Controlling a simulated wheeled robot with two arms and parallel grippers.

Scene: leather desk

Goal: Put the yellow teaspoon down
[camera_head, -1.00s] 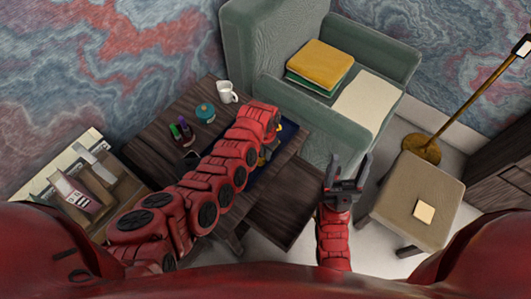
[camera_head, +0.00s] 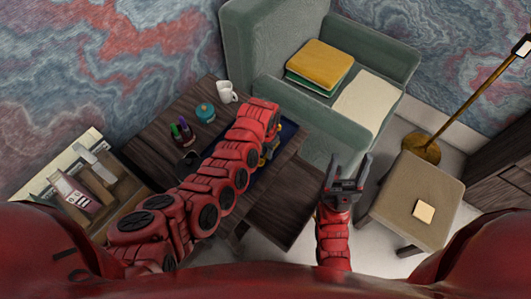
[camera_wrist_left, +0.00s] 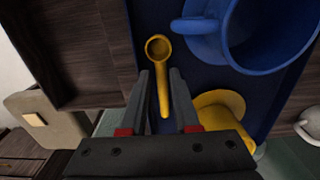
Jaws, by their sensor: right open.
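The yellow teaspoon (camera_wrist_left: 159,48) lies over the dark blue tray (camera_wrist_left: 130,15) in the left wrist view, its bowl beyond my fingertips. My left gripper (camera_wrist_left: 161,74) is open, with the spoon's handle between its fingers and a gap on both sides. Whether the spoon rests flat on the tray is hard to tell. In the head view my left arm hides the spoon and most of the tray (camera_head: 288,131). My right gripper (camera_head: 348,157) is open and empty, to the right of the table.
A white mug (camera_head: 226,92), a teal pot (camera_head: 205,112) and small bottles (camera_head: 181,131) stand on the wooden table (camera_head: 150,146). A green armchair (camera_head: 255,50) is behind.

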